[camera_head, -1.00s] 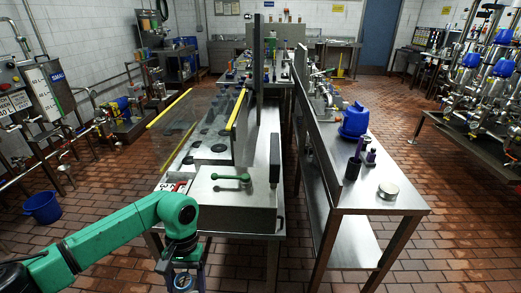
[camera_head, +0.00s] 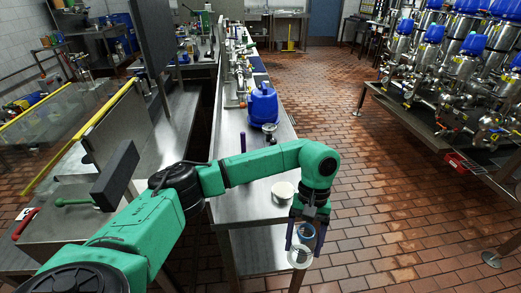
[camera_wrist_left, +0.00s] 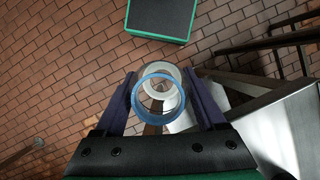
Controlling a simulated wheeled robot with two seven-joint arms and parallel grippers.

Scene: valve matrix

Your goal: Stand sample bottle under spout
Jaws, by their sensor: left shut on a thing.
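My left gripper (camera_head: 303,250) is shut on the sample bottle (camera_head: 299,257), a clear round vessel with a blue ring at its top. The gripper points down, and the bottle hangs in the air just off the near right end of the steel bench. In the left wrist view the bottle (camera_wrist_left: 162,95) sits between the two dark fingers, its open mouth toward the camera. The valve matrix (camera_head: 440,75), steel pipework with several blue-topped valves, stands at the right, well apart from the bottle. I cannot make out which part is the spout. My right gripper is not in view.
The steel bench (camera_head: 228,207) carries a blue container (camera_head: 263,104) and a round pale disc (camera_head: 283,191) close to my arm. A red box (camera_head: 465,161) hangs at the matrix table's edge. Brick floor (camera_head: 375,200) lies open between the bench and the matrix.

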